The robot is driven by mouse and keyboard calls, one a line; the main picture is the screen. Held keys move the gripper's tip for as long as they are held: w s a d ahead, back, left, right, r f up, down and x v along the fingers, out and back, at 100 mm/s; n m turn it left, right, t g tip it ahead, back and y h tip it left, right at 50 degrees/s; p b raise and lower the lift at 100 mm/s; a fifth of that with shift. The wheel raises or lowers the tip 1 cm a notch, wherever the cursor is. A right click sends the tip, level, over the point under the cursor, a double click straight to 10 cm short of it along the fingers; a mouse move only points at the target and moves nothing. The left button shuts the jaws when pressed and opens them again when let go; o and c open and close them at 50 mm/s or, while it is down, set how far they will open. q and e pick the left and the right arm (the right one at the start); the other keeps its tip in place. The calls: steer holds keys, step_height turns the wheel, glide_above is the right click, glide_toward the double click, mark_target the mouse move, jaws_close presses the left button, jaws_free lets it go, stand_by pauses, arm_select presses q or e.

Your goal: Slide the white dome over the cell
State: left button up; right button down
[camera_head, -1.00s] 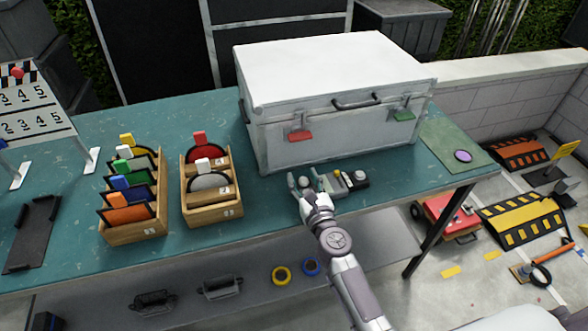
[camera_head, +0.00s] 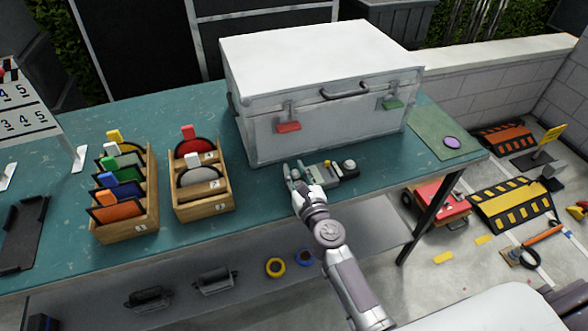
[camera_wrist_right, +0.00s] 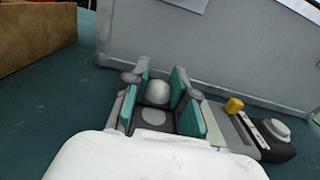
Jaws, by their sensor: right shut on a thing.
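A small grey meter (camera_head: 330,172) lies on the green table in front of the white chest. In the right wrist view its white dome (camera_wrist_right: 158,92) stands between the teal pads of my right gripper (camera_wrist_right: 166,90), which is shut on it. A flat pale disc, apparently the cell (camera_wrist_right: 153,117), lies beside the dome, nearer the wrist, and is uncovered. In the head view my right gripper (camera_head: 299,176) is at the meter's left end and hides the dome and disc. My left gripper is not in view.
The white chest (camera_head: 320,90) stands close behind the meter. A yellow knob (camera_wrist_right: 234,105) and a round pale button (camera_wrist_right: 276,129) sit on the meter's right part. Wooden racks (camera_head: 205,190) with coloured cards stand to the left.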

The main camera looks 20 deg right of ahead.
mark_target(296, 174)
steer(key=s, duration=0.3)
steer(key=c, duration=0.9)
jaws_free()
steer(key=shift+w, duration=0.1)
steer(key=shift+c, duration=0.2)
steer(key=s, duration=1.2)
steer(key=shift+d, duration=0.25)
steer(key=s+f+n+g+y, duration=0.1)
steer(key=s+f+n+g, duration=0.3)
steer(key=f+n, duration=0.85)
steer(key=s+f+n+g+y, duration=0.1)
steer(key=s+f+n+g, duration=0.35)
steer(key=f, duration=1.25)
steer(key=s+d+f+n+g+h, duration=0.1)
steer(key=s+d+f+n+g, duration=0.1)
steer(key=s+f+n, duration=0.4)
steer(key=s+d+f+n+g, duration=0.1)
steer(key=s+f+n+g, duration=0.2)
steer(key=s, duration=0.9)
steer(key=s+d+f+n+g+h, duration=0.1)
steer(key=s+d+f+n+g, duration=0.1)
steer(key=s+f+n, duration=0.7)
steer(key=s+n+g, duration=0.1)
steer(key=n, duration=0.2)
steer(key=shift+d+f+h, duration=0.2)
steer(key=shift+d+h, duration=0.1)
steer(key=shift+d, duration=0.05)
